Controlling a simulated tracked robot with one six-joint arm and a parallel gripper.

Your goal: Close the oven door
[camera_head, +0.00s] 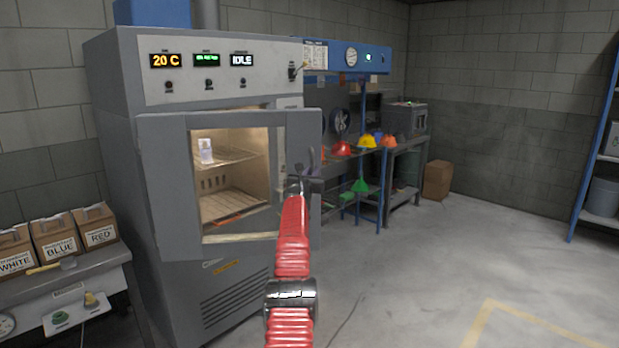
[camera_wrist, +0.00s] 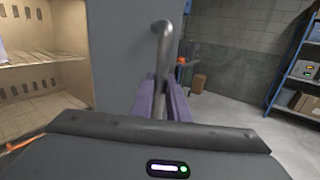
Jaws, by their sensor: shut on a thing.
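The oven is a tall grey cabinet (camera_head: 215,85) on the left in the head view. Its grey door (camera_head: 170,185) has a large window with a lit interior behind it. The door's right side sticks out past the cabinet's right edge, so it looks ajar; the exact gap is hard to tell. My gripper (camera_head: 300,178) is at the door's right side, at the end of my red arm. In the wrist view, my gripper's purple fingers (camera_wrist: 162,102) are shut around the bent grey door handle (camera_wrist: 161,42). The handle's lower part is hidden by my gripper.
A bench with labelled boxes (camera_head: 60,236) stands left of the oven. A blue shelf (camera_head: 593,130) stands far right. The floor (camera_head: 430,260) is mostly clear.

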